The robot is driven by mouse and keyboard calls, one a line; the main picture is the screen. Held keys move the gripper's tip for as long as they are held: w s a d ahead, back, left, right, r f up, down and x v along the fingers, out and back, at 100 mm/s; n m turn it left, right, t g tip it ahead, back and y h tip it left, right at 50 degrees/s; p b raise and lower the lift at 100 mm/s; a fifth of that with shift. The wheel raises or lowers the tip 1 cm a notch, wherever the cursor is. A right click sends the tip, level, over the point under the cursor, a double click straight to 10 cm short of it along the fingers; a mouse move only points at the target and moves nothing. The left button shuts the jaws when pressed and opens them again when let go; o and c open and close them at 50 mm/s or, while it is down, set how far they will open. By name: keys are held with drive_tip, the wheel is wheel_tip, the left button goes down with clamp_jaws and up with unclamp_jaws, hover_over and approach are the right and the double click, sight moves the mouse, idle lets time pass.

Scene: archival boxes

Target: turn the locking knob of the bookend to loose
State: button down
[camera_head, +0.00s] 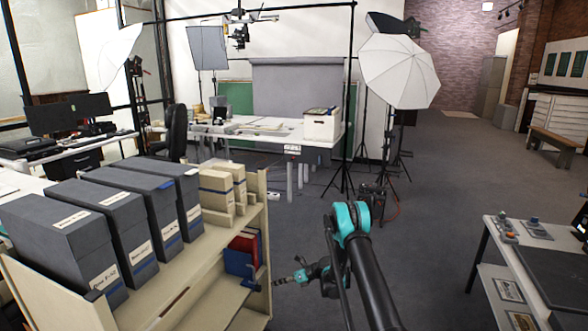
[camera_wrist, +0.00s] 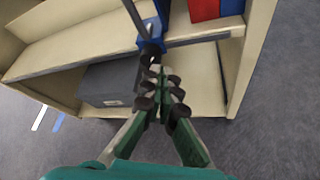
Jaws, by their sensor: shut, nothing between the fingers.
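The bookend (camera_wrist: 150,30) is a blue clamp piece with a long grey bar, on the shelf's front edge in the wrist view. It also shows small in the head view (camera_head: 250,284). Its dark locking knob (camera_wrist: 152,48) faces my gripper. My gripper (camera_wrist: 156,72), green with dark ribbed finger pads, is shut and empty, with its tips just in front of the knob. I cannot tell whether they touch it. In the head view my gripper (camera_head: 278,282) reaches left toward the shelf edge. The knob's turn position is not readable.
The cream shelf unit (camera_head: 189,281) carries several grey archival boxes (camera_head: 122,228) on top. Red and blue volumes (camera_head: 242,254) stand on the shelf below. A dark box (camera_wrist: 108,82) sits on a lower shelf. Open grey floor (camera_head: 440,200) lies right of the shelf.

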drive_tip(key=shift+w+a, duration=0.25)
drive_tip(key=shift+a, duration=0.5)
drive_tip(key=shift+w+a, duration=0.25)
drive_tip(key=shift+a, duration=0.5)
drive_tip(key=shift+w+a, duration=0.25)
drive_tip(key=shift+a, duration=0.5)
drive_tip(key=shift+s+a+f, duration=0.1)
drive_tip(key=shift+s+f, duration=0.1)
drive_tip(key=shift+s, duration=0.1)
drive_tip(key=shift+s+a+r, duration=0.15)
drive_tip(key=shift+s+r, duration=0.2)
drive_tip(key=shift+s+a+r, duration=0.15)
drive_tip(key=shift+s+r, duration=0.05)
drive_tip(key=shift+s, duration=0.25)
approach(256, 285)
drive_tip(key=shift+s+f, duration=0.65)
drive_tip(key=shift+f, duration=0.1)
drive_tip(key=shift+d, duration=0.35)
